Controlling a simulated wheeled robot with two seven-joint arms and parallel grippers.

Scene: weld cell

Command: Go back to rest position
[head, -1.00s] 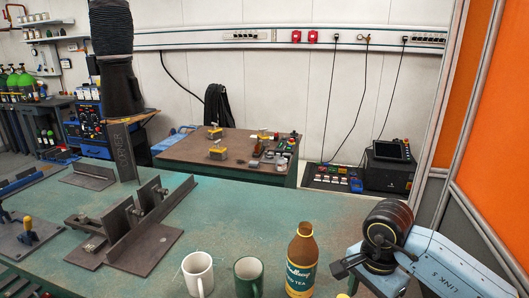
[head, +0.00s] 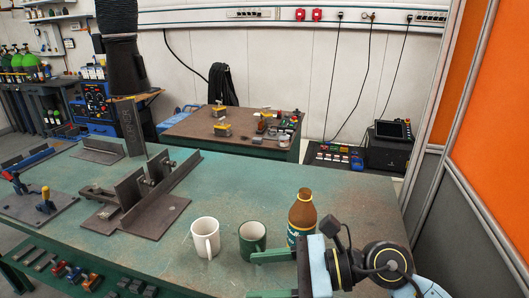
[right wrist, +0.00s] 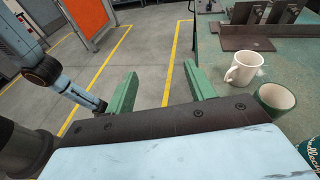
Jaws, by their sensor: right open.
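My right gripper (head: 258,275) reaches in from the right over the front edge of the table, its green fingers pointing left. It is open and empty; the right wrist view (right wrist: 162,69) shows its fingers spread over the floor beside the table. My left gripper does not show in the head view; an arm link at the left of the right wrist view shows no clear fingers.
A white mug (head: 205,238), a green mug (head: 252,238) and a brown bottle (head: 301,212) stand close behind my right gripper; my wrist partly hides the bottle. Steel brackets (head: 150,215) and fixtures are left on the green table (head: 330,185). Floor (right wrist: 150,45) beside the table is clear.

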